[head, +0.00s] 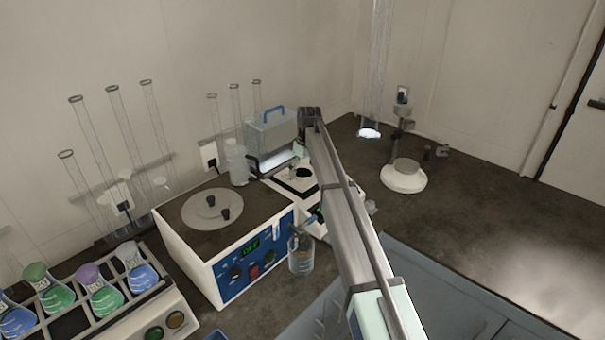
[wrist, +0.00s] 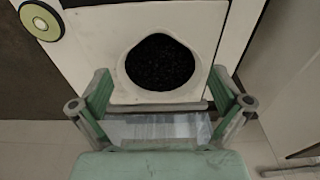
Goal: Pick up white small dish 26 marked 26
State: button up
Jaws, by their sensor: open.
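A small white dish (wrist: 160,97) filled with black grains sits on a white square plate (wrist: 205,25) in the wrist view. I cannot read a number on it. In the head view, a small dark round patch (head: 301,173) on the white instrument beside my arm looks like the same dish. My gripper (wrist: 160,85) is open, with its two green fingers on the left and right of the picture. The dish lies ahead, in line with the gap between them. Nothing is clearly held. In the head view my arm hides the gripper.
A blue-fronted box instrument (head: 228,240) with a round lid stands left of my arm, a glass beaker (head: 301,256) before it. Colored flasks (head: 57,292) fill a rack at left.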

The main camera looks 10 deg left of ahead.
jog(key=shift+f, duration=0.55)
jog(key=c, duration=1.2)
